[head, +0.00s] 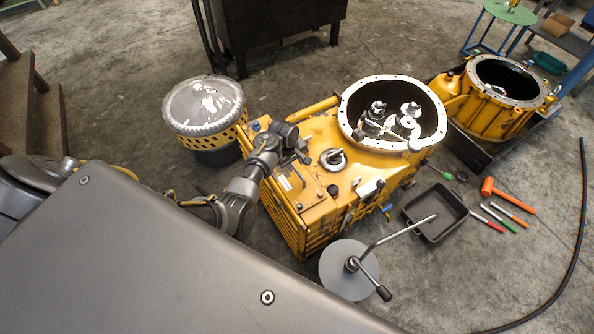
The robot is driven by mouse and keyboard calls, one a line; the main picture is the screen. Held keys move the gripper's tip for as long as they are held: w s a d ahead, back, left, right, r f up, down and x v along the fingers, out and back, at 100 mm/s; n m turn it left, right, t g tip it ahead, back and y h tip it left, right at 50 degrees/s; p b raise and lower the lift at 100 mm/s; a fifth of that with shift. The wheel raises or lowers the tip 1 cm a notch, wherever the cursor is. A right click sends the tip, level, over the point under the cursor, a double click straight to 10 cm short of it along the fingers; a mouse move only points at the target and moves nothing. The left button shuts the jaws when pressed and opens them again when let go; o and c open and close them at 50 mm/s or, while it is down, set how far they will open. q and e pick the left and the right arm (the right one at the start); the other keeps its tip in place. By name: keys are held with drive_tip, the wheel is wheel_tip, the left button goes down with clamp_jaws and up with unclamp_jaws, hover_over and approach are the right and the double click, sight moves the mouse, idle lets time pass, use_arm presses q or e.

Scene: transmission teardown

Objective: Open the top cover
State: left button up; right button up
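The yellow transmission housing (318,131) stands on the floor in the middle of the head view. A flat yellow plate with bolts (296,190) lies on its near left top; I cannot tell for certain that this is the top cover. My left gripper (301,157) is over the back left corner of the housing, right beside this plate. Its fingers are small and dark here, and I cannot tell whether they touch anything or are apart. The arm hides part of the corner. My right gripper is out of view.
A round ringed opening (345,100) with gears is on the housing's right. A drum (204,110) stands behind left. A grey disc with a crank (340,272), a black tray (424,228) and hand tools (509,203) are on the right. Open floor lies at the lower right.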

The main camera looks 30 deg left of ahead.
sight(298, 173)
use_arm(q)
drive_tip(key=f, duration=0.1)
drive_tip(key=f+b, duration=0.1)
drive_tip(key=f, duration=0.1)
drive_tip(key=w+f, duration=0.1)
drive_tip(key=f, duration=0.1)
drive_tip(key=shift+d+f, duration=0.2)
drive_tip(key=shift+d, duration=0.1)
clamp_jaws()
